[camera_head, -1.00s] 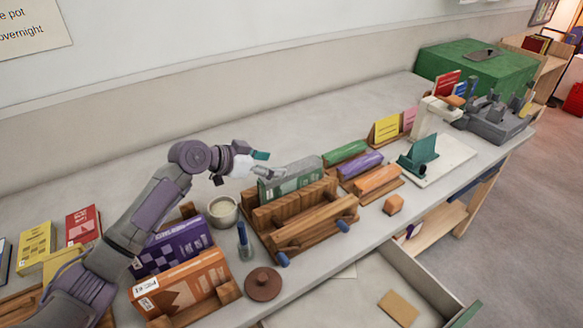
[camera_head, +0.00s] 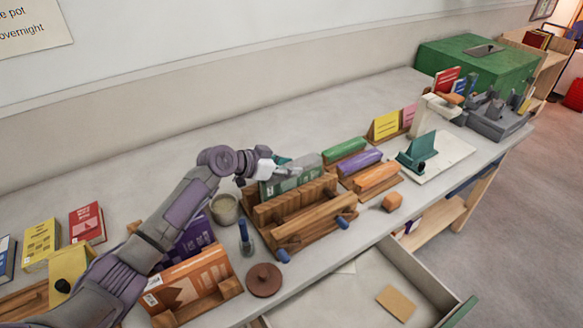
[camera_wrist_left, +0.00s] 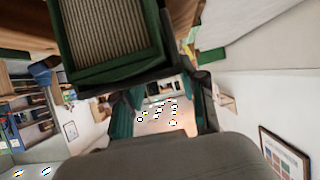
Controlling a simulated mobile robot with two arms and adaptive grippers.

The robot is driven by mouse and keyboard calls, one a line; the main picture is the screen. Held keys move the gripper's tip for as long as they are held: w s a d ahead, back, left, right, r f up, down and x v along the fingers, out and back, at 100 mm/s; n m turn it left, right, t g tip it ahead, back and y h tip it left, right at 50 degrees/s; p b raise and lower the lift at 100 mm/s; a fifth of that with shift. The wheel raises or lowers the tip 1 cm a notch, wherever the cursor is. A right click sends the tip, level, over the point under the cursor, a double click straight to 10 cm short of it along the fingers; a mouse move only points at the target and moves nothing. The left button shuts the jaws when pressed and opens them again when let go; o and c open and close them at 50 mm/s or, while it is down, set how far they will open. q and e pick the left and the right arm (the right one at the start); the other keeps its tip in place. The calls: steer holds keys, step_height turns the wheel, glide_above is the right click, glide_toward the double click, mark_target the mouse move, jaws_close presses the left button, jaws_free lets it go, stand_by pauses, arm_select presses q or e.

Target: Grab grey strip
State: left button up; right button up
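A green book (camera_head: 284,186) stands spine up in a wooden press (camera_head: 300,218). A pale grey piece (camera_head: 309,161), perhaps the grey strip, shows along the book's top; its exact shape and whether it is attached are unclear. My left gripper (camera_head: 286,166) is at the left end of the book top, overlapping it in the head view. In the left wrist view its teal fingers (camera_wrist_left: 157,108) are apart with nothing seen between them. A green-edged block with ribbed beige pages (camera_wrist_left: 105,40), likely the book's end, is close above them. My right gripper is not in view.
A cup (camera_head: 224,208), a blue-handled tool (camera_head: 245,240) and an orange book (camera_head: 195,286) stand left of the press. Green, purple and orange rolls (camera_head: 360,161) lie to its right. An open drawer (camera_head: 350,305) juts out in front. The rear table strip is clear.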

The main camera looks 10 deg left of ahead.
arm_select(q)
steer(key=shift+c, duration=0.8)
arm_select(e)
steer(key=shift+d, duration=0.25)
